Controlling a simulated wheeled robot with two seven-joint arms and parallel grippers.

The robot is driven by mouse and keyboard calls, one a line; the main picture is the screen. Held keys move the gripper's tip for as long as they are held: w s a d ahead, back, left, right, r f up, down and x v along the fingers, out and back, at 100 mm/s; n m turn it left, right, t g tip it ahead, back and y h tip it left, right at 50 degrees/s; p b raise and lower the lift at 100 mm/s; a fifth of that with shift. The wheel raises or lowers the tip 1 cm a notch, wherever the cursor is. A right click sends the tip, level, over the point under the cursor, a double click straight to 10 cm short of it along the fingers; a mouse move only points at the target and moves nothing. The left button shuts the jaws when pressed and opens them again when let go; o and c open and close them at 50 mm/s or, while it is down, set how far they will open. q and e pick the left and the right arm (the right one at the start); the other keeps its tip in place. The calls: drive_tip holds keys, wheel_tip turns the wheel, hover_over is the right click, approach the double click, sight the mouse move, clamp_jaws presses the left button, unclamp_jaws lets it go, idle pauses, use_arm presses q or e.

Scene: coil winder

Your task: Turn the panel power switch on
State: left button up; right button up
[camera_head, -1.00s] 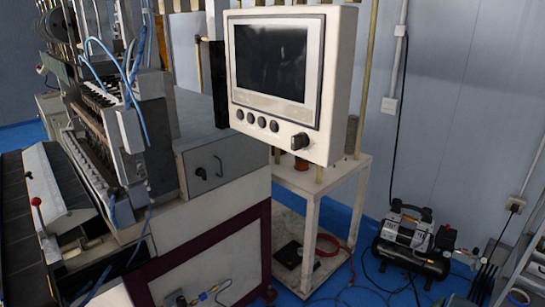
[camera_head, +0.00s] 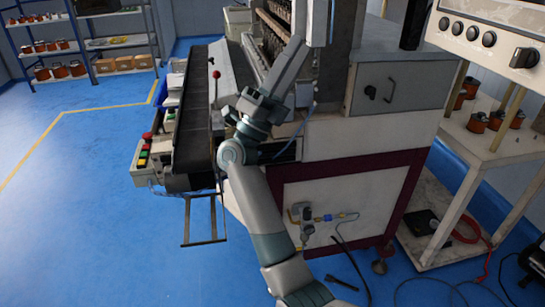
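The control panel (camera_head: 490,22) is a white box at the top right, cut off by the picture's top and right edges. Its black rotary switch (camera_head: 525,57) sits at the lower right of the face, right of a row of round black buttons (camera_head: 472,33). I cannot read the switch's setting. My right arm rises from the bottom middle and bends upward in front of the machine. My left gripper is out of view.
The winding machine (camera_head: 400,85) fills the middle, with a dark conveyor (camera_head: 196,125) at its left. A white stand (camera_head: 480,150) with copper spools is below the panel. Shelves (camera_head: 115,45) stand far left. Blue floor is clear at left; hoses and cables lie at lower right.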

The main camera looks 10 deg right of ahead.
use_arm(q)
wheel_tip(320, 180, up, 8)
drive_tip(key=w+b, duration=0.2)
drive_tip(key=b, duration=0.4)
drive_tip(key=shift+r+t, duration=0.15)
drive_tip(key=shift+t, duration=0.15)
use_arm(e)
drive_tip(key=s+d+r+m+g+y, duration=0.2)
drive_tip(key=s+d+m+g, duration=0.1)
drive_tip(key=s+m, duration=0.3)
drive_tip(key=s+d+r+m+g+y, duration=0.2)
drive_tip(key=s+m, duration=0.4)
drive_tip(key=s, duration=0.3)
drive_tip(key=s+d+r+m+g+y, duration=0.2)
drive_tip(key=s+d+m+g+y, duration=0.2)
drive_tip(key=s+m+g, duration=0.2)
drive_tip(key=shift+s+d+r+m, duration=0.25)
drive_tip(key=shift+s+r+m, duration=0.05)
drive_tip(key=shift+s, duration=0.45)
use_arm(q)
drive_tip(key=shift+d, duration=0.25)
